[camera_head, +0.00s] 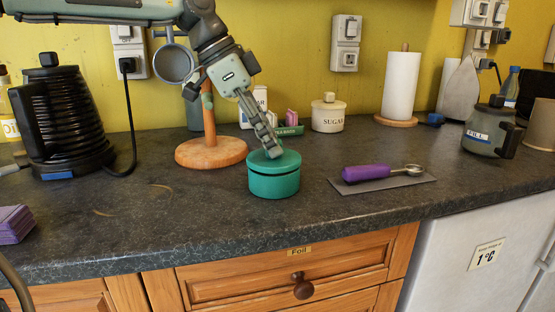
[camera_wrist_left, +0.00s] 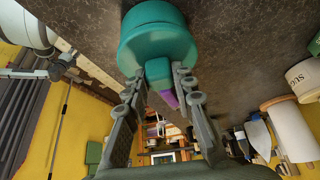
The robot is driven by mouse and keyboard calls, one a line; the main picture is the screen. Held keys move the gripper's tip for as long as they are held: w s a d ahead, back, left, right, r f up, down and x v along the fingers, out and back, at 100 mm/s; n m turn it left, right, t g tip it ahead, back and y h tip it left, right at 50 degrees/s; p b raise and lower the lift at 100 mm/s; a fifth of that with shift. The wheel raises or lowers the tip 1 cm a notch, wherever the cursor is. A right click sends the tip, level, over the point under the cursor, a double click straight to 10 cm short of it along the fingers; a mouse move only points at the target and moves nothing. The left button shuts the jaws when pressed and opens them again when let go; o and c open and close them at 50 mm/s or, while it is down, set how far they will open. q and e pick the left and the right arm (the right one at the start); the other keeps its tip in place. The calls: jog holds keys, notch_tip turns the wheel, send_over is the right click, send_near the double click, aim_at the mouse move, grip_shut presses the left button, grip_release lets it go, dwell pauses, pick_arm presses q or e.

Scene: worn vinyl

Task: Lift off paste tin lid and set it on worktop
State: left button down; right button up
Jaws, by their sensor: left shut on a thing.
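The teal paste tin (camera_head: 274,187) stands upright on the dark worktop, near the middle of the head view. Its teal lid (camera_head: 288,160) sits on top, with a dark seam line below its rim. My left gripper (camera_head: 274,152) reaches down to the lid from above, tilted. In the left wrist view the fingers (camera_wrist_left: 160,80) are shut on the lid's block-shaped teal knob (camera_wrist_left: 158,70), with the lid (camera_wrist_left: 155,50) just beyond. I cannot tell whether there is a gap between lid and tin. My right gripper is not in view.
A purple-handled scoop (camera_head: 367,173) lies on a grey mat (camera_head: 410,183) right of the tin. A wooden mug stand (camera_head: 212,153) is behind left, and a sugar jar (camera_head: 328,115) behind right. The worktop (camera_head: 150,215) left of the tin is mostly clear, as is its front strip.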

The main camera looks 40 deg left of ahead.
pick_arm(q)
jog(key=shift+r+p, duration=1.3)
jog(key=shift+r, duration=1.8)
